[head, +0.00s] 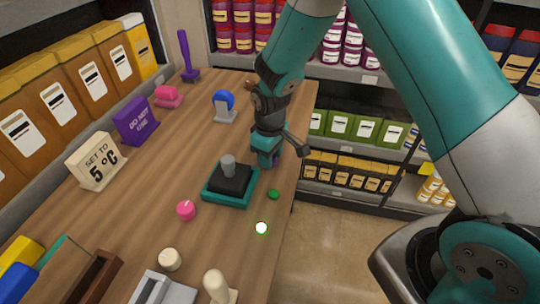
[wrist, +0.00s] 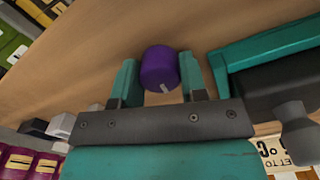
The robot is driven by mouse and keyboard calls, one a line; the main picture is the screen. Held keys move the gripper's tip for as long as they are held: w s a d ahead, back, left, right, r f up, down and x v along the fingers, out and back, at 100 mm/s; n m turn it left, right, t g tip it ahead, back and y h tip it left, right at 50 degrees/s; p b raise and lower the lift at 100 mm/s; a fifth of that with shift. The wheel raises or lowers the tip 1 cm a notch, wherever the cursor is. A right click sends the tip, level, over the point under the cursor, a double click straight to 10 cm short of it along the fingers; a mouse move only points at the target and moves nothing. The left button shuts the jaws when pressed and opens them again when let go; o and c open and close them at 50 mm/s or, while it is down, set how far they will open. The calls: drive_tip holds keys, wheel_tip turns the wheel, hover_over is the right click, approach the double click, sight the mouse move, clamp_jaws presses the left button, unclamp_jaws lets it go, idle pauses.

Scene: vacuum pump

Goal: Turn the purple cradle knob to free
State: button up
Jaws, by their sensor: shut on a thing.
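The purple knob (wrist: 158,66) is a short round cylinder with a pale pointer mark on its near edge. In the wrist view it sits between the teal fingers of my gripper (wrist: 159,78), which is shut on it. In the head view my gripper (head: 265,160) points down at the table's right side, behind the teal-based device. The knob is mostly hidden there by my fingers. I cannot read any position labels around the knob.
A teal-based black device with a grey top (head: 230,181) stands close to my gripper. A green button (head: 273,194), a lit green light (head: 261,228) and a pink knob (head: 186,210) are nearby. A blue disc on a stand (head: 223,102) is farther back. Signs stand at left.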

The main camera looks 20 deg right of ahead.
drive_tip(key=shift+n, duration=0.6)
drive_tip(key=o, duration=0.9)
wheel_tip(320, 180, up, 18)
drive_tip(key=shift+f+b, duration=0.2)
drive_tip(key=shift+b, duration=0.9)
drive_tip(key=s+a+r+y, duration=0.1)
drive_tip(key=s+r, duration=0.1)
drive_tip(key=s, duration=0.6)
drive_tip(key=s+a+r+m+y, duration=0.1)
drive_tip(key=s+a, duration=0.1)
drive_tip(key=s, duration=0.6)
drive_tip(key=s+a+r+y, duration=0.1)
drive_tip(key=s+r+y, duration=0.1)
drive_tip(key=s, duration=0.6)
drive_tip(key=shift+s+a+r, duration=0.3)
drive_tip(key=shift+s, duration=0.05)
